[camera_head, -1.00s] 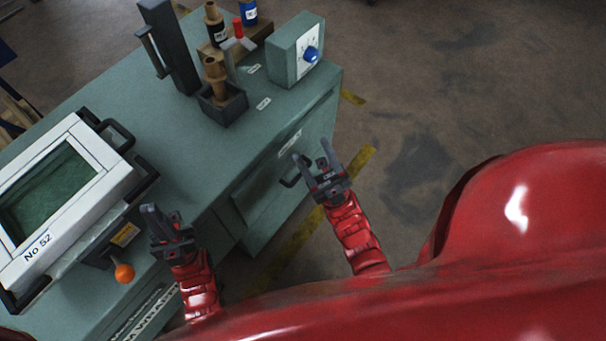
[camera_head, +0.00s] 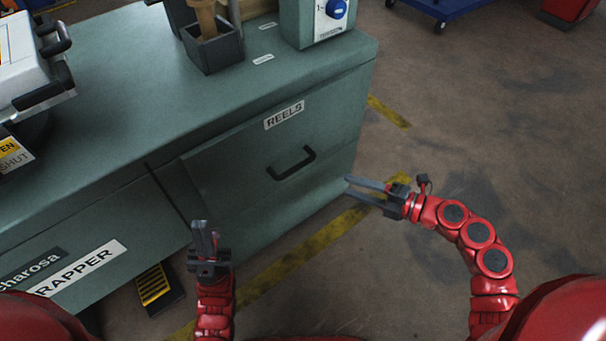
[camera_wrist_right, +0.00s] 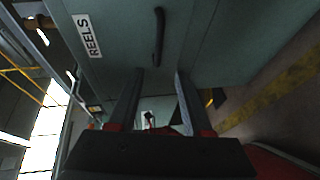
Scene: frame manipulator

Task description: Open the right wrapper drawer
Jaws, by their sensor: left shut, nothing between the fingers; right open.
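The right drawer front (camera_head: 240,160) of the green bench carries a REELS label (camera_head: 284,115) and a dark bar handle (camera_head: 291,163). The drawer looks shut. The handle also shows in the right wrist view (camera_wrist_right: 159,37), just beyond and between my finger tips. My right gripper (camera_head: 348,187) is open and empty, to the right of the handle and apart from it, fingers pointing left. The right wrist view shows its two spread fingers (camera_wrist_right: 157,80). My left gripper (camera_head: 205,226) is shut and empty, below and left of the REELS drawer.
A front panel marked WRAPPER (camera_head: 80,268) is at the lower left. A box with a blue knob (camera_head: 318,22) and a dark holder (camera_head: 213,50) stand on the bench top. A black and yellow pedal (camera_head: 155,288) is on the floor.

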